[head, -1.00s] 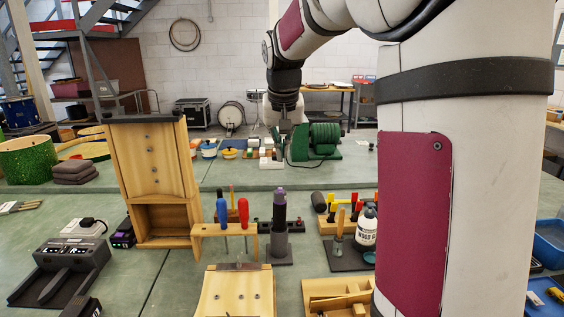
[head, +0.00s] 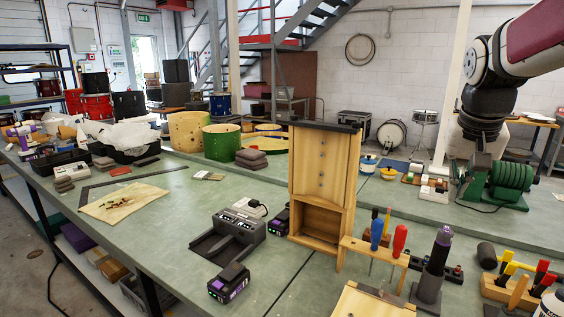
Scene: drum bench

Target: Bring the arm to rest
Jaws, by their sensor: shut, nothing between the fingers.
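My arm enters the head view at the upper right, a maroon and white link bent down at a pale joint. My gripper (head: 480,138) is the dark tapering end below that joint. It points down in front of the green ribbed machine (head: 510,178) at the back right. The fingers are small and dark against it; they look shut and empty. I cannot tell how far it is from the machine.
A wooden cabinet (head: 315,180) stands upright on the green bench. In front are a charger (head: 238,228), a battery (head: 229,283), a screwdriver rack (head: 375,252) and a dark upright tool (head: 435,260). Green drum shell (head: 222,140) sits behind. Bare bench lies left of the charger.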

